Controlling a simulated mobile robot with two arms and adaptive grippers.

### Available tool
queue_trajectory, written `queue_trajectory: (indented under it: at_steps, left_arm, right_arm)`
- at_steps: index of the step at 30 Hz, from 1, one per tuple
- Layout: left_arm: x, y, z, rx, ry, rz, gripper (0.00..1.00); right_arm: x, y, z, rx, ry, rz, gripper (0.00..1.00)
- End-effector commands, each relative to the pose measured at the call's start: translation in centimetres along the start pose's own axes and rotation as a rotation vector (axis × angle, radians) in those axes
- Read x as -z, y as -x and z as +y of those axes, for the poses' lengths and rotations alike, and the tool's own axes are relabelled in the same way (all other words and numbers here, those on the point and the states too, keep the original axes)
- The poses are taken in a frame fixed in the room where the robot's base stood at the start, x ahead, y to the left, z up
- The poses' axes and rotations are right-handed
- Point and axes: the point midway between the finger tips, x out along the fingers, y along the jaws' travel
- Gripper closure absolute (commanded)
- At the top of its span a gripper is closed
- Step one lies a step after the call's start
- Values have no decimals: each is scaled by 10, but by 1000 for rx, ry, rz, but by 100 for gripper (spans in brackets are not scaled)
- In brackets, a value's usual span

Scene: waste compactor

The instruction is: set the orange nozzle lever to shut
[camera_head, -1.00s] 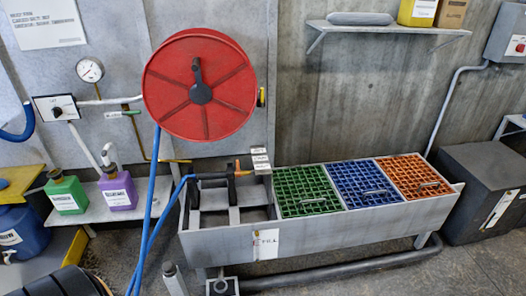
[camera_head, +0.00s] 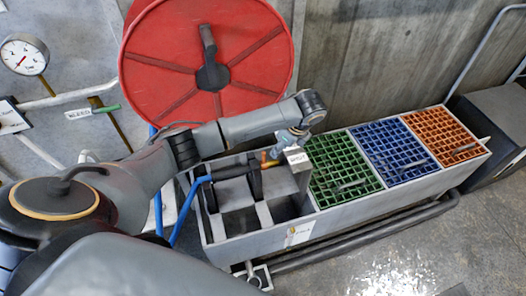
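The orange nozzle lever (camera_head: 268,160) shows as a small orange piece on the nozzle at the end of the blue hose (camera_head: 190,200), at the left part of the grey trough. A small white label that seems to read "SHUT" (camera_head: 297,157) is on the post just right of it. My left arm reaches in from the left, and my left gripper (camera_head: 286,146) points down right above the lever and the label. The fingers are small and overlap the post, so their opening and any contact with the lever cannot be made out. My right gripper is out of view.
The large red hose reel (camera_head: 210,55) is on the wall behind my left arm. Green (camera_head: 342,168), blue (camera_head: 395,150) and orange (camera_head: 442,135) grates cover the trough's right part. A pressure gauge (camera_head: 23,55) is at upper left.

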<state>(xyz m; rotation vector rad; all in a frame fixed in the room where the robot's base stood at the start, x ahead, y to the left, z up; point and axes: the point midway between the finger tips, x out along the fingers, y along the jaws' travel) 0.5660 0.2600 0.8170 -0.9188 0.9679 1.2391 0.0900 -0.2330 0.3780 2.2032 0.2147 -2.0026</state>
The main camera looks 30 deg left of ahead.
Motion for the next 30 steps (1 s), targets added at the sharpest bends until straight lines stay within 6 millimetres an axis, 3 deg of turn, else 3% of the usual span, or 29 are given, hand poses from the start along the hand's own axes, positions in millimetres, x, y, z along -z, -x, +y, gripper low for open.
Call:
queue_trajectory:
  at_steps: [3, 8, 21, 30]
  left_arm:
    - [-25, 10, -10, -19, -32, -42, 63]
    - [-34, 3, -12, -29, -43, -54, 63]
    - [-37, -84, -10, -28, -40, -53, 63]
    - [-39, -122, -10, -26, -41, -52, 63]
  right_arm:
    - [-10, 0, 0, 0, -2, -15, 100]
    - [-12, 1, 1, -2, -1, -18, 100]
    - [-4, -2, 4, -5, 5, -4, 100]
    - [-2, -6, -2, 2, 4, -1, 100]
